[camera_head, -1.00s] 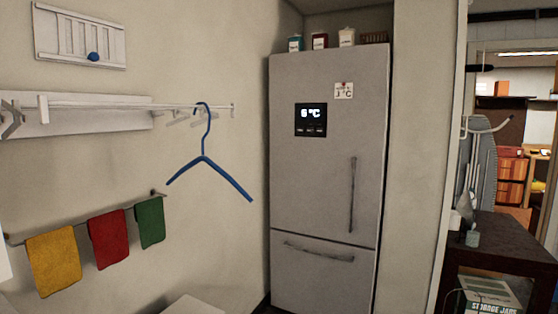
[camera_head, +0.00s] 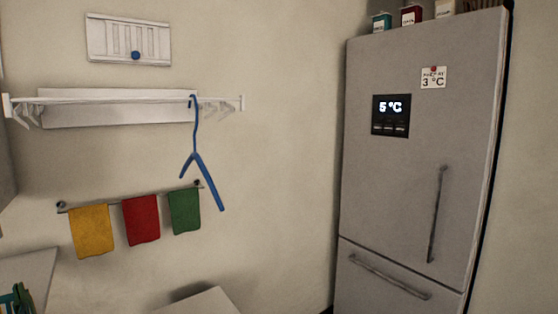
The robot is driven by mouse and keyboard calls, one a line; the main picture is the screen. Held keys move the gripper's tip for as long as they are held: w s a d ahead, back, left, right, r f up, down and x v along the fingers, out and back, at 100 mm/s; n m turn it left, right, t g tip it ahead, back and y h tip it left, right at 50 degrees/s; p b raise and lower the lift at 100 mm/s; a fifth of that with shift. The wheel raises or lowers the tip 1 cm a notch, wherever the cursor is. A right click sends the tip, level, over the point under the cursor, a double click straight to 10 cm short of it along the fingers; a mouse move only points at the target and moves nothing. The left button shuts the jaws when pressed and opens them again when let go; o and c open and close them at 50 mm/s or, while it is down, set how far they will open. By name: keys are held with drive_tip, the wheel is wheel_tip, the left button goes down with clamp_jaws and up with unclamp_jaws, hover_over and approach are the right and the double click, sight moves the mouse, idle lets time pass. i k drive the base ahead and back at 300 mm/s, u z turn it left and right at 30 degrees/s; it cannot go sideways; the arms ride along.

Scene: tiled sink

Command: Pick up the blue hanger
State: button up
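The blue hanger (camera_head: 197,165) hangs by its hook from the front rail of the white wall rack (camera_head: 115,114). It is tilted, with its right arm lower, and is seen at an angle. Its lower right end reaches down in front of and beside the green towel. My gripper is not in view.
Yellow (camera_head: 91,231), red (camera_head: 141,219) and green (camera_head: 184,210) towels hang on a bar below the rack. A grey fridge (camera_head: 395,190) stands at right. A pale surface (camera_head: 200,302) is at the bottom middle and another (camera_head: 30,275) at lower left. Paler hangers sit on the rack.

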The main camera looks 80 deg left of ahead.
sight(195, 156)
drive_tip(key=z, duration=0.35)
drive_tip(key=i, duration=0.4)
drive_tip(key=u, duration=2.4)
drive_tip(key=i, duration=0.2)
drive_tip(key=u, duration=1.65)
drive_tip(key=k, duration=0.55)
drive_tip(key=u, duration=0.35)
drive_tip(key=i, duration=1.55)
drive_tip(key=z, duration=0.25)
